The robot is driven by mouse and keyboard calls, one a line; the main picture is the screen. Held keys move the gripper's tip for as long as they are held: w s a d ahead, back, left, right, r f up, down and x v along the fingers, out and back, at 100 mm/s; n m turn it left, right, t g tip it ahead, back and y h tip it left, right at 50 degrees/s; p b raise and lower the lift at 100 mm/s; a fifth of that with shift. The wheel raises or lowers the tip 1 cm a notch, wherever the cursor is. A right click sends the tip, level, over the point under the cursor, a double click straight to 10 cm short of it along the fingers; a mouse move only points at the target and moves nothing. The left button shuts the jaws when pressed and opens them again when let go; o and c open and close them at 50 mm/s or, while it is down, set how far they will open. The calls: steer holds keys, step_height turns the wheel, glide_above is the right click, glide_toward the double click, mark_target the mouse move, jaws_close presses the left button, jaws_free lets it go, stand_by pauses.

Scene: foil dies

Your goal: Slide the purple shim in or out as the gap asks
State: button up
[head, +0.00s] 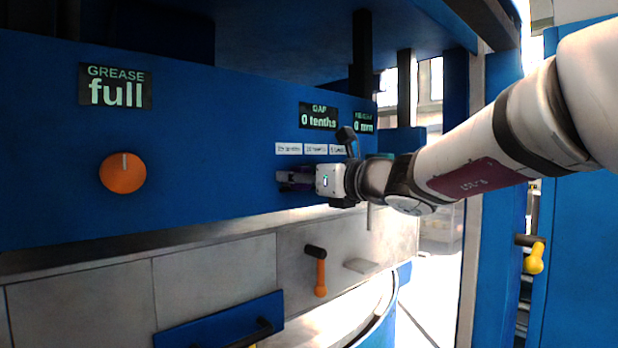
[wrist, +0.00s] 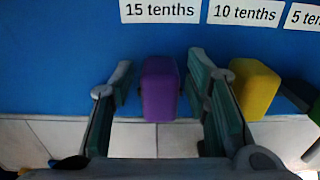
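The purple shim (wrist: 160,88) sticks out of the blue panel under the "15 tenths" label in the wrist view. My gripper (wrist: 161,80) is open, with one finger on each side of the shim. A gap shows between the shim and each finger. In the head view my gripper (head: 297,181) is at the panel below the small white labels and hides most of the shim area. The gap display (head: 318,116) reads "0 tenths".
A yellow shim (wrist: 255,88) stands close to the right finger, under "10 tenths". Part of a green piece (wrist: 315,112) shows at the right edge. An orange knob (head: 123,172), a grease display (head: 114,87) reading "full" and an orange-handled lever (head: 320,272) are on the machine.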

steer(key=shift+d, duration=0.1)
steer(key=v, duration=1.2)
steer(key=s+d+f+n+g+h, duration=0.1)
steer(key=s+f+n+g+h, duration=0.45)
steer(key=s+f+n, duration=0.95)
steer(key=s+d+f+n+g+h, duration=0.1)
steer(key=s+d+f+n+h, duration=0.6)
steer(key=d, duration=0.7)
steer(key=s+f+n, duration=0.2)
steer(key=s+n, duration=0.2)
steer(key=n, duration=0.1)
steer(key=shift+d+g, duration=0.15)
steer(key=shift+g, duration=0.2)
